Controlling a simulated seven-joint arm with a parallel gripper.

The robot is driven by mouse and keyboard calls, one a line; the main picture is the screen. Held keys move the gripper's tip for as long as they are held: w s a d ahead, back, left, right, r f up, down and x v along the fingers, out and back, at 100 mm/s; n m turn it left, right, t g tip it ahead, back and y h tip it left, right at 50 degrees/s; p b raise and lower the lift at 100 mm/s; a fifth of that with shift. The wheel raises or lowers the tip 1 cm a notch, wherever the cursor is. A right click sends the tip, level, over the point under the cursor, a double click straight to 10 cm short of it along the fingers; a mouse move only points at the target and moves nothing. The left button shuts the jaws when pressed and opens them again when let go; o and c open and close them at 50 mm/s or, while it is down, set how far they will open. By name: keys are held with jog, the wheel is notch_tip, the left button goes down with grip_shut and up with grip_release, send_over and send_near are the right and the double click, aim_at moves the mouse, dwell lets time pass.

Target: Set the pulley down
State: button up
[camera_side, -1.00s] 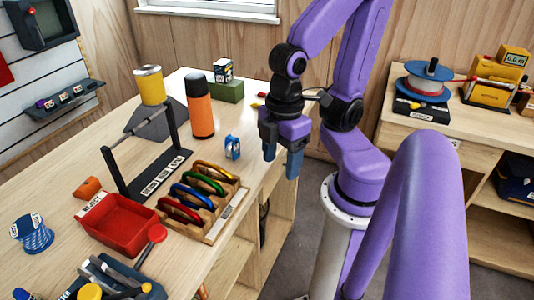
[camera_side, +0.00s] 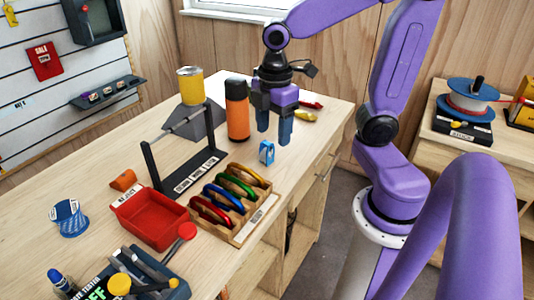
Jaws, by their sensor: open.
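The small blue pulley (camera_side: 267,153) stands on the wooden table, near its right edge, between the orange bottle and the rack of coloured carabiners. My gripper (camera_side: 274,137) points down with its two blue fingers apart and nothing between them. In the picture its fingertips are just above the pulley, with a gap between them and it. I cannot tell how far behind or in front of the pulley they are.
The orange bottle (camera_side: 237,110) stands close to the left of my gripper. The carabiner rack (camera_side: 258,217) is in front of the pulley. A black bar stand (camera_side: 150,165), a red tray (camera_side: 147,222) and a yellow can (camera_side: 190,86) are further left.

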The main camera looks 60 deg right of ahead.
notch_tip(320, 180, up, 2)
jog(key=n, duration=0.1)
send_over(267, 152)
jog(key=d, duration=0.1)
jog(key=w+d, duration=0.1)
notch_tip(267, 152, down, 17)
jog(key=shift+a+f, duration=0.1)
dwell(0.5)
jog(key=shift+c, duration=0.3)
grip_shut()
jog(key=shift+w+r, duration=0.1)
jog(key=shift+r, duration=0.15)
